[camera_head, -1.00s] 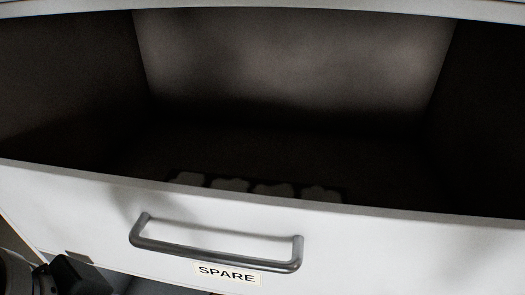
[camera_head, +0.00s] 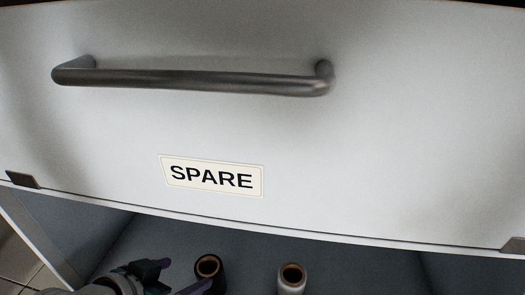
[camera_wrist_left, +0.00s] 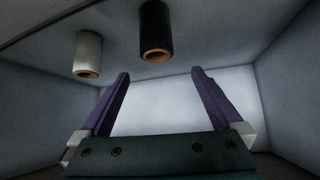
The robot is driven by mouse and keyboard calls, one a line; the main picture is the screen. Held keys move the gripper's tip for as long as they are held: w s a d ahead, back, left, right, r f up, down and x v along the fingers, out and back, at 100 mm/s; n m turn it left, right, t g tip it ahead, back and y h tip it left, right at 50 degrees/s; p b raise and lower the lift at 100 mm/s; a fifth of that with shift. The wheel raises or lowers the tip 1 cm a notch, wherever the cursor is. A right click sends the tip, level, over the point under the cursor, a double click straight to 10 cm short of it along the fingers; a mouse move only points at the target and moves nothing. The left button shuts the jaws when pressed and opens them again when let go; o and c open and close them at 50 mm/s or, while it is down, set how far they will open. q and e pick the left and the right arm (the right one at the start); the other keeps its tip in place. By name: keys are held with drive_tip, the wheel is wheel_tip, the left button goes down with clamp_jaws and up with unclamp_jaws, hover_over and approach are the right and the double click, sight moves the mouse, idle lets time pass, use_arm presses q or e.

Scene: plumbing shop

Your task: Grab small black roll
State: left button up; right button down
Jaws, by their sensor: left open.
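The small black roll (camera_head: 208,272) stands upright in the compartment below the drawer front, with its brown core showing. It also shows in the left wrist view (camera_wrist_left: 155,28), beyond my left gripper's fingertips. My left gripper (camera_head: 186,274) comes in from the lower left, just to the left of the black roll. Its purple fingers are spread and empty in the left wrist view (camera_wrist_left: 160,72). I cannot tell whether a finger touches the roll. The lower part of the roll is cut off or hidden in the head view. My right gripper is not in view.
A white roll (camera_head: 291,281) stands to the right of the black one, with a gap between them. The white drawer front (camera_head: 400,140) with a metal handle (camera_head: 190,81) and a SPARE label (camera_head: 211,177) overhangs the compartment. Grey side walls bound the space.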

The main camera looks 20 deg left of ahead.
sight(214, 264)
use_arm(q)
drive_tip(key=b+x, duration=0.8)
drive_tip(key=x, duration=0.1)
drive_tip(key=shift+s+d+f+b, duration=0.25)
drive_tip(key=shift+s+f+b, duration=0.1)
drive_tip(key=shift+s+b, duration=0.05)
drive_tip(key=shift+w+f+b, duration=0.25)
drive_tip(key=shift+w+b, duration=0.15)
drive_tip(key=shift+w, duration=0.1)
drive_tip(key=shift+r, duration=0.1)
drive_tip(key=shift+c, duration=1.4)
drive_tip(key=c, duration=1.2)
